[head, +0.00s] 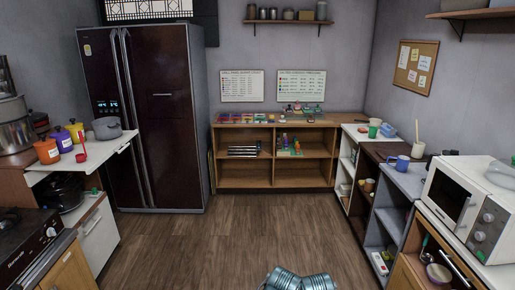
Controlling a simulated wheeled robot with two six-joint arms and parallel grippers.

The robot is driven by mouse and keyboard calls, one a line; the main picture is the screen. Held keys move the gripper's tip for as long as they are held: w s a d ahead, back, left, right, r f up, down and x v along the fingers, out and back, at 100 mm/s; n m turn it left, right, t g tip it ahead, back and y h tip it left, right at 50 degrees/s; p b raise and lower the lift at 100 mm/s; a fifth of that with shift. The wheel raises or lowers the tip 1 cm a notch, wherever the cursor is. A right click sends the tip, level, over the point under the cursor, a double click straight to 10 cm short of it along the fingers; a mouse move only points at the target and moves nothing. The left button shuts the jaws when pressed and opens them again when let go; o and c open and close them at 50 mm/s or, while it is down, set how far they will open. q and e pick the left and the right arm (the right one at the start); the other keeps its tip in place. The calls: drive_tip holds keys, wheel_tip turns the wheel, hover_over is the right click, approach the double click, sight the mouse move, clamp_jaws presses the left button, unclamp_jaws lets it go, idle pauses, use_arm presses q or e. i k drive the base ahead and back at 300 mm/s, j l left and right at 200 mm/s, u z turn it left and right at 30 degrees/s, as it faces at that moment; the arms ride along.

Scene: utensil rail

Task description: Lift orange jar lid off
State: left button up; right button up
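The orange jar (47,152) stands upright on the white counter at the left, nearest the dark metal pots. Its lid seems to be on top, but it is too small to tell clearly. Neither of my grippers shows in the head view. Only silvery parts, probably mine, show at the bottom middle edge, well apart from the jars.
A red utensil (82,150) is beside the jars, near the counter's front edge. A grey pot (107,128) stands farther back on that counter. A stove (28,245) is at the near left. The wooden floor (235,240) in the middle is clear.

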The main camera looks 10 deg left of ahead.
sight(44, 142)
drive_tip(key=i+u, duration=0.15)
drive_tip(key=i, duration=0.3)
drive_tip(key=i+l+u, duration=0.15)
drive_tip(key=i, duration=0.25)
drive_tip(key=i+l+u, duration=0.15)
drive_tip(key=i, duration=0.3)
drive_tip(key=i+l+u, duration=0.1)
drive_tip(key=i+u, duration=0.15)
drive_tip(key=u, duration=0.2)
drive_tip(key=i+l+u, duration=0.25)
drive_tip(key=u, duration=0.15)
drive_tip(key=i+l+u, duration=0.25)
drive_tip(key=u, duration=0.2)
drive_tip(key=i+l+u, duration=0.15)
drive_tip(key=l+u, duration=0.3)
drive_tip(key=i+l+u, duration=0.1)
drive_tip(key=l+u, duration=0.25)
drive_tip(key=l, duration=0.2)
drive_tip(key=l+u, duration=0.35)
drive_tip(key=l, duration=0.25)
drive_tip(key=i, duration=0.05)
